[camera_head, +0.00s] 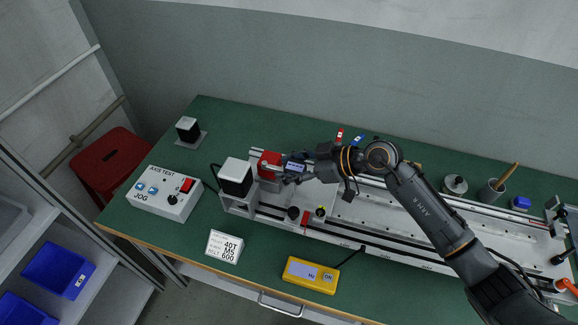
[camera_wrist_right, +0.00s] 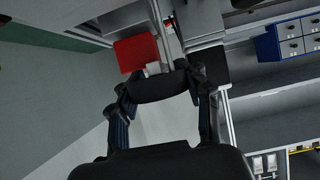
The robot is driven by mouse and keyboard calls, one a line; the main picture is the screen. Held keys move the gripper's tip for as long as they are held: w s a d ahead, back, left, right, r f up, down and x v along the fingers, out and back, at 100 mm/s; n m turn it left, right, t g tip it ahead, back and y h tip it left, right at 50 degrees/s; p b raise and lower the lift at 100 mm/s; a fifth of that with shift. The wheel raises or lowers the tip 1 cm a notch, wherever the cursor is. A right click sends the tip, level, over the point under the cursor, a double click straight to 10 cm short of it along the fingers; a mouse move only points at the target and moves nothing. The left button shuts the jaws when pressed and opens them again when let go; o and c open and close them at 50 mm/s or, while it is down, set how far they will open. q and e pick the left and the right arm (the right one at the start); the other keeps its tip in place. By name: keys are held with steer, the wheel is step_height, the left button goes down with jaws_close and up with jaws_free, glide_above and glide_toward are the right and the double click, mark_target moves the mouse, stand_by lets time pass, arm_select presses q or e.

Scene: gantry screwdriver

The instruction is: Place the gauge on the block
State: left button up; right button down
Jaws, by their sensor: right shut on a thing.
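My right gripper (camera_head: 289,168) is at the left part of the long rail unit, shut on a small dark gauge (camera_head: 296,167) with a bluish display. A red block (camera_head: 266,162) sits on the rail unit just left of the gripper. The gauge is close beside the block; I cannot tell whether they touch. In the right wrist view a dark rounded body (camera_wrist_right: 158,86), apparently the gauge's back, lies between the fingers. My left gripper is not in view.
The rail unit (camera_head: 390,257) runs rightward, with a black-and-white motor (camera_head: 235,177) at its left end. A jog box (camera_head: 165,193), a label card (camera_head: 225,246) and a yellow meter (camera_head: 311,275) stand on the green table (camera_head: 180,238). A cup (camera_head: 492,191) stands behind the rail.

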steer(key=shift+f, duration=0.1)
steer(key=shift+f, duration=0.1)
steer(key=c, duration=0.6)
jaws_free()
steer(key=shift+f, duration=0.15)
steer(key=shift+d+r, duration=0.25)
steer(key=shift+d, duration=0.05)
steer(key=b+v, duration=0.1)
steer(key=v, duration=1)
steer(key=shift+s+d+r, duration=0.1)
steer(key=shift+s+d, duration=0.1)
steer(key=shift+d, duration=0.05)
